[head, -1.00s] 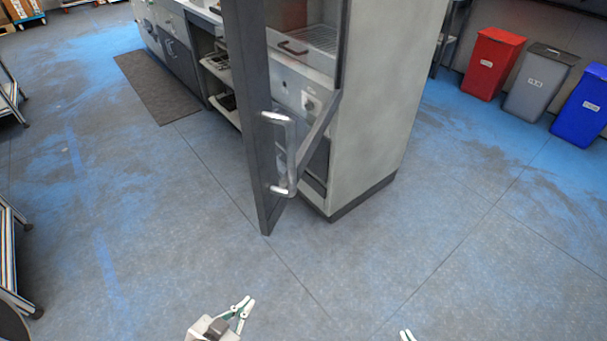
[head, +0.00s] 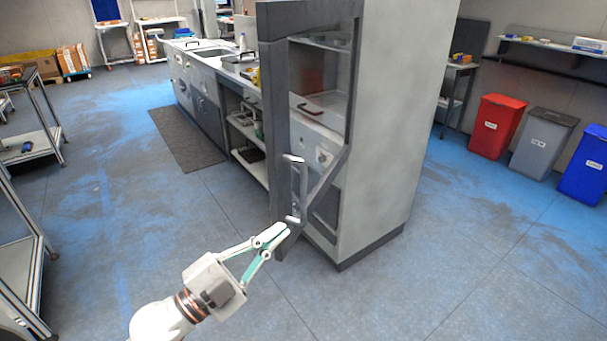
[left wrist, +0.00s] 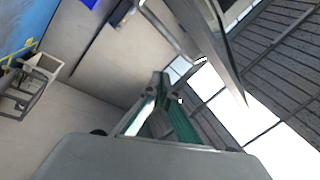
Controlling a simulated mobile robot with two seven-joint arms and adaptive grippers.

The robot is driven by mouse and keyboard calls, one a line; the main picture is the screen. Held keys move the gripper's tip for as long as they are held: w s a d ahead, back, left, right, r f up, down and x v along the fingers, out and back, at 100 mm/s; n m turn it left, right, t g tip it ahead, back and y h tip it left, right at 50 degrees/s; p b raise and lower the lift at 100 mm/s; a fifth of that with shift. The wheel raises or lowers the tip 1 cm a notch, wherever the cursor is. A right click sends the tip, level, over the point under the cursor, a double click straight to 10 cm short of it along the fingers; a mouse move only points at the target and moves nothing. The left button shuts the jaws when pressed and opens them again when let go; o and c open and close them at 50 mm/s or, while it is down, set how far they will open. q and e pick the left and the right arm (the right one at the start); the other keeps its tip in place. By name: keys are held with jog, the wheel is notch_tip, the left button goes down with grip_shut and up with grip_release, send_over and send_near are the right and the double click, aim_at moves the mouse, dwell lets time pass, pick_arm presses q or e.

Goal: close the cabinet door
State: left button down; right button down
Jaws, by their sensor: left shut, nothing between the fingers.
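The tall grey cabinet (head: 378,130) stands right of centre in the head view. Its dark-framed door (head: 275,120) stands ajar, with its free edge toward me and the shelves inside visible. A silver handle (head: 300,190) is on the door. My left gripper (head: 280,232) is shut and empty, its fingertips at the lower part of the door by the bottom of the handle. I cannot tell if they touch it. In the left wrist view, the closed fingers (left wrist: 165,92) lie beside a dark edge that looks like the door. My right gripper is not in view.
A counter with a sink (head: 210,52) and open shelves runs back from the cabinet. A red bin (head: 497,125), a grey bin (head: 540,143) and a blue bin (head: 586,165) stand at right. A metal rack (head: 35,270) is at left. The floor in front is clear.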

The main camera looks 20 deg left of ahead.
aim_at(302, 178)
pick_arm(q)
jog(key=shift+w+r+m+g+p, duration=0.55)
jog(key=shift+r+m+g+p, duration=0.9)
jog(key=shift+r+m, duration=2.4)
jog(key=shift+g, duration=0.45)
jog(key=w+d, duration=0.1)
jog(key=w, duration=0.4)
jog(key=w+d, duration=0.1)
jog(key=w, duration=0.2)
jog(key=shift+w+d+f, duration=0.25)
jog(key=shift+w+d, duration=0.05)
jog(key=shift+w, duration=0.05)
jog(key=shift+a, duration=0.15)
